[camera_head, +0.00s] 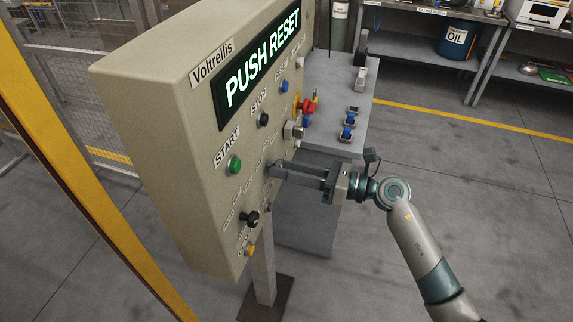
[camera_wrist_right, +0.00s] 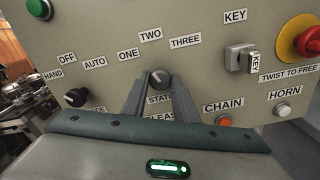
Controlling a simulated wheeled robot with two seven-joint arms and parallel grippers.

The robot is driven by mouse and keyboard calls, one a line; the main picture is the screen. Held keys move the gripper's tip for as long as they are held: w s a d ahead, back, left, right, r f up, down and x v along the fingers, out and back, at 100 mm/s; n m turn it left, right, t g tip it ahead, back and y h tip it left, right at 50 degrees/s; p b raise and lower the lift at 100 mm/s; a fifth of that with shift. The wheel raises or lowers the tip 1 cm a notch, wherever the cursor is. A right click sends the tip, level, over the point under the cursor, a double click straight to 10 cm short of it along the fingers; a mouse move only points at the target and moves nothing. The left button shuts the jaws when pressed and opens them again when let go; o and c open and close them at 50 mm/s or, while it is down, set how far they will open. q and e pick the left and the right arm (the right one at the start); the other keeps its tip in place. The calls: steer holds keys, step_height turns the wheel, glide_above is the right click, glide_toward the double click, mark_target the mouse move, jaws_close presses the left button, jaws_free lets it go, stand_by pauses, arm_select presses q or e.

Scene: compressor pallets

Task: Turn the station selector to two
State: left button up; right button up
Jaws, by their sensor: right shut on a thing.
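The station selector (camera_wrist_right: 159,78) is a dark knob on the beige panel, below labels ONE, TWO (camera_wrist_right: 150,34) and THREE. In the right wrist view it sits between the two fingertips of my right gripper (camera_wrist_right: 158,86), which is shut on it. Which label the knob points at is too small to tell. In the head view my right gripper (camera_head: 276,170) reaches the panel face from the right, and its fingers hide the knob. My left gripper is out of view.
The control box (camera_head: 140,100) shows PUSH RESET on its display. Near the selector are a black HAND/OFF/AUTO knob (camera_wrist_right: 76,97), a key switch (camera_wrist_right: 238,57), a red emergency stop (camera_wrist_right: 308,40), a CHAIN button (camera_wrist_right: 223,120) and a white HORN button (camera_wrist_right: 283,110). A grey table (camera_head: 325,80) stands behind.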

steer(key=shift+r+m+p, duration=0.1)
steer(key=shift+m+p, duration=1.4)
steer(key=shift+m, duration=0.8)
steer(key=o, duration=1)
steer(key=shift+d, duration=0.1)
